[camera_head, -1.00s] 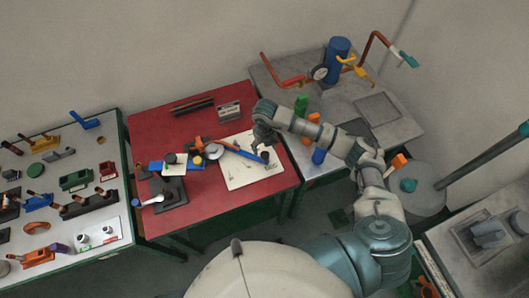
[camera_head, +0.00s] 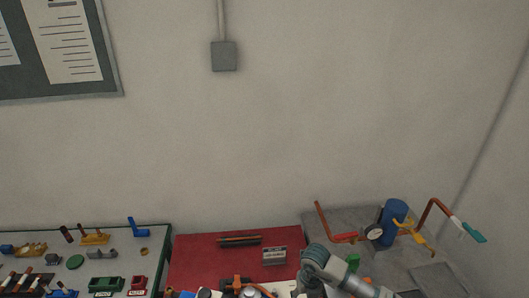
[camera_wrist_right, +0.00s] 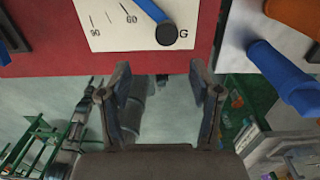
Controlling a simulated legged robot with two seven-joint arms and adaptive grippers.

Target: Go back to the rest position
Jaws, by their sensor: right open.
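My right gripper (camera_wrist_right: 158,78) is open and empty in the right wrist view, its two fingers apart. Its tips are just below the edge of the red table (camera_wrist_right: 45,60) in the picture, with floor visible between them. A white plate with a printed scale (camera_wrist_right: 110,32) lies on the table above the tips. A blue pointer (camera_wrist_right: 150,10) with a dark round end lies over the plate, apart from the fingers. In the head view my right arm shows at the bottom right of centre, but its gripper cannot be made out. My left gripper is not in view.
In the head view the red table (camera_head: 198,252) stands between a parts table (camera_head: 50,238) on the left and a grey bench (camera_head: 325,221) with a blue cylinder (camera_head: 393,222) on the right. A blue cylindrical part (camera_wrist_right: 285,78) is right of the gripper in the wrist view.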

